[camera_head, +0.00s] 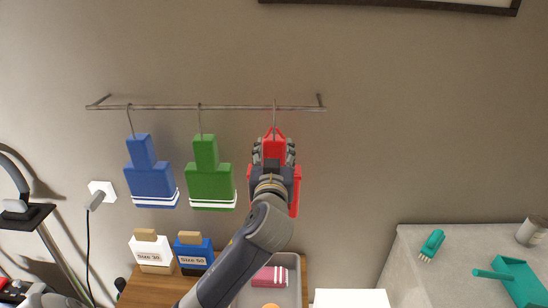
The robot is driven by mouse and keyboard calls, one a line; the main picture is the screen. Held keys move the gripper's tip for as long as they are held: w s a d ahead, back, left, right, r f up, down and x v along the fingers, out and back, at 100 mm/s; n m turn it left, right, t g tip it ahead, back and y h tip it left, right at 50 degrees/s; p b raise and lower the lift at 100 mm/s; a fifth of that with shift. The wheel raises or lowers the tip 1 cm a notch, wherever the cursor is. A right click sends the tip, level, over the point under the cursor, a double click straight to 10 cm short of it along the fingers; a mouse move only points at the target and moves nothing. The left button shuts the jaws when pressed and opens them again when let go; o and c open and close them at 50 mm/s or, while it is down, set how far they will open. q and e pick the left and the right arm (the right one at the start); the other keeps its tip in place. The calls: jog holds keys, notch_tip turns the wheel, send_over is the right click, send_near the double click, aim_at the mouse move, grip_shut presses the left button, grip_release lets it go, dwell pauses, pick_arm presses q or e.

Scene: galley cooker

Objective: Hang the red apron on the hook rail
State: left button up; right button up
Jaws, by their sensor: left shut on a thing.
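The red apron (295,200) is upright at the right part of the hook rail (235,107), in front of the wall. My left gripper (273,150) is shut on its upper part and, with my arm, covers much of it. A thin metal hook (275,118) runs from the rail down to the apron's red top. I cannot tell whether the hook bears the apron's weight. My right gripper is not in view.
A blue apron (150,180) and a green apron (210,180) hang left of the red one. Below are a white box (151,255), a blue box (193,255) and a grey tray (292,275). A counter (420,285) with teal items stands right. The wall right of the rail is clear.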

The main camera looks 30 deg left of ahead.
pick_arm(q)
jog(key=shift+w+a+f+b, duration=0.35)
jog(key=shift+w+a+f, duration=0.05)
jog(key=shift+w, duration=0.3)
jog(key=shift+w+a+f+b, duration=0.35)
jog(key=shift+w+a+b, duration=0.1)
jog(key=shift+w, duration=0.2)
jog(key=shift+w+a+f+b, duration=0.3)
jog(key=shift+w+a+f, duration=0.1)
jog(key=shift+w, duration=0.3)
jog(key=o, duration=1.5)
jog(key=shift+s+f, duration=0.1)
